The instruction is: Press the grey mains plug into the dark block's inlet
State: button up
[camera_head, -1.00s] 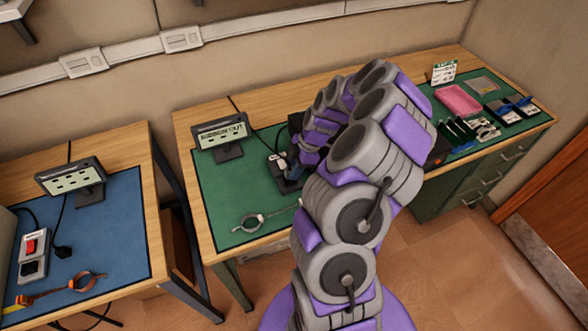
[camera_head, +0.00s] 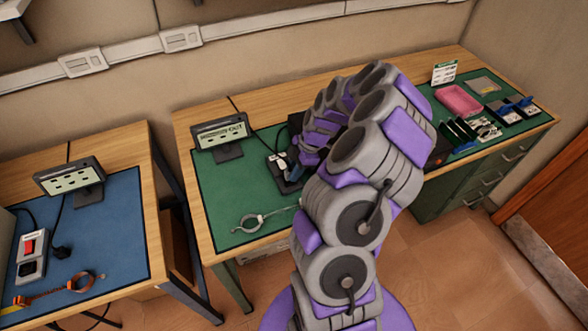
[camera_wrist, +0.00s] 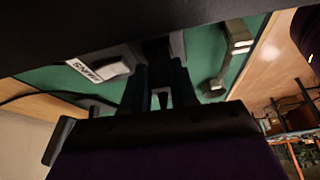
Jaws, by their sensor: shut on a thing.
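My gripper (camera_wrist: 160,92) points down over the green mat, its two dark fingers close together on a small thing whose shape is mostly lost in shadow. I take it for the grey mains plug, though its colour does not show. A piece with a white MAINS label (camera_wrist: 86,70) lies just left of the fingers in the wrist view. In the head view, my gripper (camera_head: 297,165) is at a low dark unit with a white top part (camera_head: 277,163). I cannot tell whether this is the dark block. The inlet and any contact with it are hidden.
A display (camera_head: 221,132) stands behind on the left of the green mat (camera_head: 222,193). A grey wrist strap (camera_head: 250,222) lies in front. A pink tray (camera_head: 458,101) and small parts are at the right. A separate blue-matted bench (camera_head: 115,235) is at the left.

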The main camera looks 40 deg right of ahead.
jog(key=shift+f, duration=0.5)
dwell(0.3)
jog(key=o, duration=0.9)
jog(key=shift+o, duration=0.4)
jog(key=shift+o, duration=1.2)
jog(key=shift+r+b, duration=0.4)
jog(key=shift+r, duration=0.3)
jog(key=shift+r+p, duration=0.4)
jog(key=shift+r, duration=2.55)
